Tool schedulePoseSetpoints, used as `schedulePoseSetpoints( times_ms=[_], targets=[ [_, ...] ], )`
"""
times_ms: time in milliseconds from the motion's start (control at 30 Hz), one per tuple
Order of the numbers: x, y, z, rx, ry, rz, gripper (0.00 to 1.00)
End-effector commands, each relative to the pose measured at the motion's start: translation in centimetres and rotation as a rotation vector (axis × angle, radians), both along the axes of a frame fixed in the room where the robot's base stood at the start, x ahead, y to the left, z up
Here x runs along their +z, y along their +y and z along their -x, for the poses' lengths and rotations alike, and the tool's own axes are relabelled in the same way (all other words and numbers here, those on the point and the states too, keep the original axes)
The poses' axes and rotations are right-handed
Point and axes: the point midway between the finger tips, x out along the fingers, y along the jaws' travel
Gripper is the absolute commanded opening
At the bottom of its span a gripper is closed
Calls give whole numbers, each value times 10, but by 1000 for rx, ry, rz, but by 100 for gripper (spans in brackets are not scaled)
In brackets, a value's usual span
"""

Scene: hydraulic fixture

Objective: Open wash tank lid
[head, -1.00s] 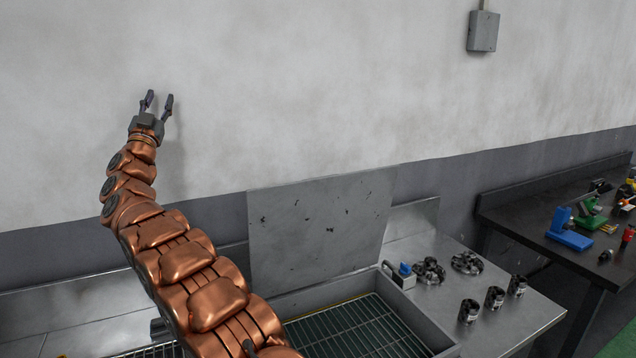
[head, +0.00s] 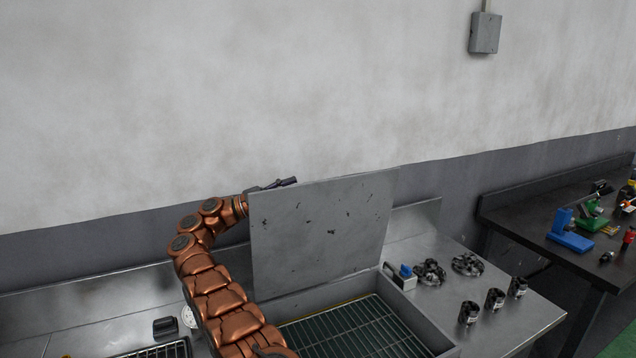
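The wash tank lid (head: 322,235) is a grey metal plate with dark marks. It stands nearly upright at the back of the wash tank (head: 418,318), whose inside shows a dark green grate (head: 345,335). My gripper (head: 284,183) is at the lid's upper left corner, just above or behind its top edge. Its fingers point to the right, and its lower part is hidden by the lid. I cannot tell whether it touches the lid or whether the fingers are apart.
A steel counter right of the tank holds a blue-topped block (head: 402,276), two dark round parts (head: 429,272) and several metal cylinders (head: 495,298). A dark bench (head: 520,212) with tools stands at the right. A second grate (head: 160,350) lies at the lower left.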

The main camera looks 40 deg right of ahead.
Motion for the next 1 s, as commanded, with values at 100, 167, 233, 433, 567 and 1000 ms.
schedulePoseSetpoints(
  times_ms=[100,167,233,433,567,1000],
  targets=[
    [-6,-6,5,-17,4,-8,39],
    [-6,-8,6,-18,3,-8,39],
    [-7,-10,8,-17,2,-8,39],
    [-6,-19,13,-17,5,-8,39],
    [-3,-24,17,-15,4,-7,39],
    [12,-50,35,-15,4,-6,39]
  ],
)
